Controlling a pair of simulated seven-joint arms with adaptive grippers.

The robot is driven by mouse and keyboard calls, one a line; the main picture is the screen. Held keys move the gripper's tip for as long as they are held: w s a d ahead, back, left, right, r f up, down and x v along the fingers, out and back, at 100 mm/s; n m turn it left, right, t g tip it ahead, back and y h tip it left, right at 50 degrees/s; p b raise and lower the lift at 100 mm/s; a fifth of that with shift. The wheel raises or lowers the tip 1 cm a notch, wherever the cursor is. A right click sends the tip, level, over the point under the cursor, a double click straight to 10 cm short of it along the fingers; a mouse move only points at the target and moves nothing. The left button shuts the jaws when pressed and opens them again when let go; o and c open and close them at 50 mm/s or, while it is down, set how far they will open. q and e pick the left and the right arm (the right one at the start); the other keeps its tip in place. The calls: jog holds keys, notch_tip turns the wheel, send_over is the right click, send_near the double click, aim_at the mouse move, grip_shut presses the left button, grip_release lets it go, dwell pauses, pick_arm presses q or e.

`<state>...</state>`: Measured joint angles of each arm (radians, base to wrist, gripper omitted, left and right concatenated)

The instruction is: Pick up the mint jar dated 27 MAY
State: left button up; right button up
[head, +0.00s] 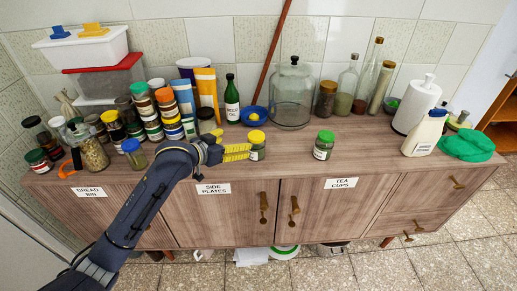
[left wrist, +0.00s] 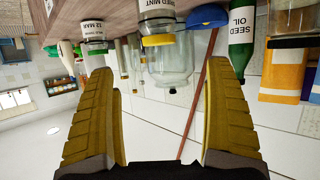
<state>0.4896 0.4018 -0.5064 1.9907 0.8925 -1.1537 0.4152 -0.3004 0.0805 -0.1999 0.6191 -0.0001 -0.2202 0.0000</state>
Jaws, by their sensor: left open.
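A small jar with a yellow lid (head: 257,146) stands upright on the cabinet top, right at the tips of my left gripper (head: 238,152). In the left wrist view this jar (left wrist: 158,26) appears between and just past the open yellow fingers (left wrist: 160,75). Its label shows "MINT", but the rest is cut off by the picture's edge, so no date can be read. A second jar with a green lid (head: 323,146) stands to its right; in the left wrist view its label (left wrist: 94,28) appears to read 12 MAR. My right gripper is not in view.
Many jars and cans (head: 160,112) crowd the left side. A green oil bottle (head: 231,100), a blue bowl (head: 254,114) and a large glass jar (head: 291,95) stand behind. A paper towel roll (head: 417,103) and green cloth (head: 466,146) are at right. The front middle is fairly clear.

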aim_at(255, 136)
pick_arm(q)
jog(key=shift+x, duration=6.8)
jog(key=shift+s+f, duration=0.1)
jog(key=shift+f, duration=0.05)
jog(key=shift+c, duration=0.5)
jog(key=c, duration=1.7)
